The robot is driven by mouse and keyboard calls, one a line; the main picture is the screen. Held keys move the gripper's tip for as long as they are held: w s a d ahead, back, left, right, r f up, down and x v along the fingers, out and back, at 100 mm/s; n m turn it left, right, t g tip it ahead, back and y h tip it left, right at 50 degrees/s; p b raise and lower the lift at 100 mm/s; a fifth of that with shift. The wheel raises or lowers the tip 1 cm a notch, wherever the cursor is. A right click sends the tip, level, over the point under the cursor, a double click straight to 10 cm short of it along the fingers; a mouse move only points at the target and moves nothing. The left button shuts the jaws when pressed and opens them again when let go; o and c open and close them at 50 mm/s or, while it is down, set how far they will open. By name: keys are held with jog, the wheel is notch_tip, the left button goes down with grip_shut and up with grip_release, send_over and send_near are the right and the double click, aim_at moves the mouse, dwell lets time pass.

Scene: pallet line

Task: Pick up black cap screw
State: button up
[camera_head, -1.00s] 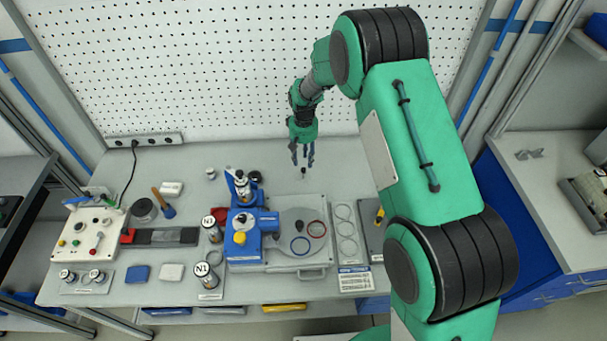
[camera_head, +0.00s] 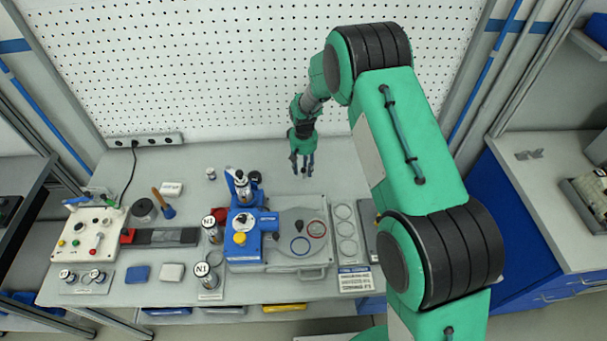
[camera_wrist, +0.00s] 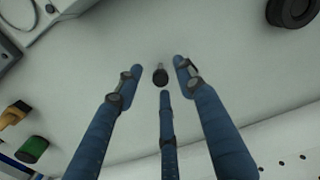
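The black cap screw (camera_wrist: 160,74) shows in the wrist view as a small dark cylinder with a round head, on the grey table top. My gripper (camera_wrist: 158,80) has three blue fingers, spread open around the screw with visible gaps on both sides. The third finger's tip is just below the screw in the picture, and I cannot tell whether it touches. In the head view my gripper (camera_head: 302,174) points down over the back of the table, right of the blue machine (camera_head: 242,228). The screw is barely visible there, hidden at the fingertips.
A black ring-shaped part (camera_wrist: 292,10) lies at the upper right of the wrist view. A green-ended part (camera_wrist: 32,150) is at lower left. The white pegboard (camera_head: 250,80) stands behind the table. The machine's grey base plate (camera_head: 315,212) is in front of my gripper.

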jog(key=shift+f, duration=1.1)
jog(key=c, duration=1)
